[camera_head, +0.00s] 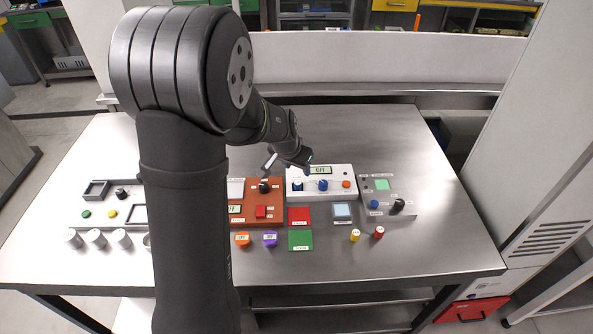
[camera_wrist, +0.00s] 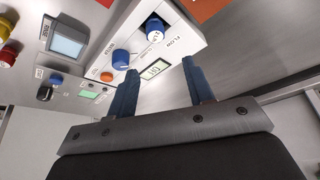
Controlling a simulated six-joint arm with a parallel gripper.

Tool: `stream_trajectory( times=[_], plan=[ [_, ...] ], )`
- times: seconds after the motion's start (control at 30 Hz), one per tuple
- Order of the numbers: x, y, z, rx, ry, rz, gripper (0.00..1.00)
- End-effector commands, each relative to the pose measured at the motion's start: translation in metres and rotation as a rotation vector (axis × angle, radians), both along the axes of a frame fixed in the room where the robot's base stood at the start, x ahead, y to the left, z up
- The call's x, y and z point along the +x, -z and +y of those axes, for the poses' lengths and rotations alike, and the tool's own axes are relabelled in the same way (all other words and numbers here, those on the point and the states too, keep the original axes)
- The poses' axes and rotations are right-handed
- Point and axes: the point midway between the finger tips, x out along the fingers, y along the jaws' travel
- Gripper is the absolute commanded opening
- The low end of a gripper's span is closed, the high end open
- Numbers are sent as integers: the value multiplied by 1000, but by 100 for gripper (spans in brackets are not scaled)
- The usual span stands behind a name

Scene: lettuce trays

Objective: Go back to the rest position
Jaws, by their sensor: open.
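My gripper (camera_head: 288,160) is above the rear edge of the white instrument box (camera_head: 335,192) near the table's middle. In the wrist view my gripper (camera_wrist: 158,80) shows two blue-grey fingers spread apart with nothing between them. The white box (camera_wrist: 185,50) lies beyond the fingertips, with its small display (camera_wrist: 155,70), two blue knobs (camera_wrist: 121,58) and an orange button (camera_wrist: 106,76). Whether a finger touches the box I cannot tell. My own arm hides part of the table's left middle in the head view.
A red-brown box (camera_head: 275,207) stands left of the white box, a grey box (camera_head: 392,190) right. Red (camera_head: 299,216) and green (camera_head: 300,240) squares, bottles and caps lie in front. A grey tray (camera_head: 100,205) and several white cups (camera_head: 96,238) are at left. The table's right side (camera_head: 450,235) is clear.

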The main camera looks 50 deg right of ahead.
Motion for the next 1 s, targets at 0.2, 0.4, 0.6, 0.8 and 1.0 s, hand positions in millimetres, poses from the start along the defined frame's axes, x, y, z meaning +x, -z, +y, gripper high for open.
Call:
stream_trajectory(
  times=[0.2,0.4,0.6,0.8,1.0],
  plan=[
    [0,-12,0,-1,0,0,48],
    [0,-13,0,-1,0,0,48],
    [0,-17,0,-2,0,0,48],
    [0,-40,0,-3,0,-2,48],
    [0,-64,0,-3,0,-2,48]
  ],
)
